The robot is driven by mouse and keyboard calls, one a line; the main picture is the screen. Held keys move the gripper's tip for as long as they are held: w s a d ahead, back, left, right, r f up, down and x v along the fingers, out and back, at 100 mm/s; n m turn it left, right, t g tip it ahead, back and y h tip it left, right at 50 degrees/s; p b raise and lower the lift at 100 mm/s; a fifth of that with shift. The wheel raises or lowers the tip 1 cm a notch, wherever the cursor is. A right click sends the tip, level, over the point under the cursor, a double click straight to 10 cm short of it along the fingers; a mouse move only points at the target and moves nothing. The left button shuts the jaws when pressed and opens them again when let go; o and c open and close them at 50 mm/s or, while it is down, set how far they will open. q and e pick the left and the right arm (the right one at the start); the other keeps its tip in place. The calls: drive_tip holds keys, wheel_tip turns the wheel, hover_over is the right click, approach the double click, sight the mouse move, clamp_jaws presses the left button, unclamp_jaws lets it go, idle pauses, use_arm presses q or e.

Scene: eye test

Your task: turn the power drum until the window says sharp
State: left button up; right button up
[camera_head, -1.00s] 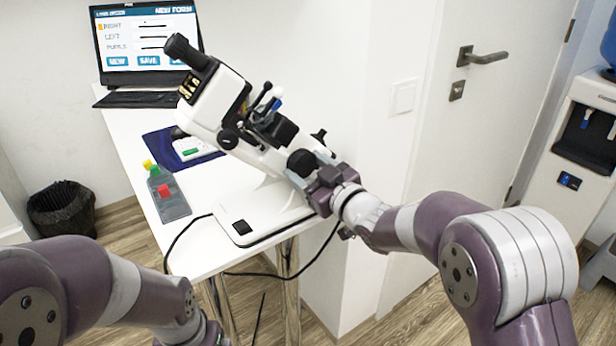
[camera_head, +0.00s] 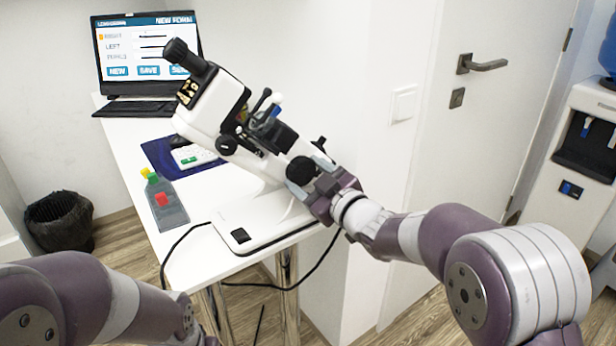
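The white lens meter (camera_head: 215,105) stands tilted on its base on the white table, with its dark eyepiece (camera_head: 185,55) up at the left. A black round knob (camera_head: 301,170) sits on its lower right side; it looks like the power drum. My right gripper (camera_head: 312,186) is at this knob, its fingers around or beside it. Whether the fingers press on the knob cannot be told. A small lit window (camera_head: 187,92) shows on the instrument's head; its text is too small to read. My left arm (camera_head: 90,298) is low at the left, its gripper out of view.
A laptop (camera_head: 148,55) with a form on screen stands at the back of the table (camera_head: 215,185). A black cable hangs off the front edge.

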idle(0.3)
drive_tip(key=p+v, duration=0.2)
drive_tip(key=v, duration=1)
drive_tip(key=shift+s+d, duration=0.2)
drive_tip(key=shift+s, duration=0.1)
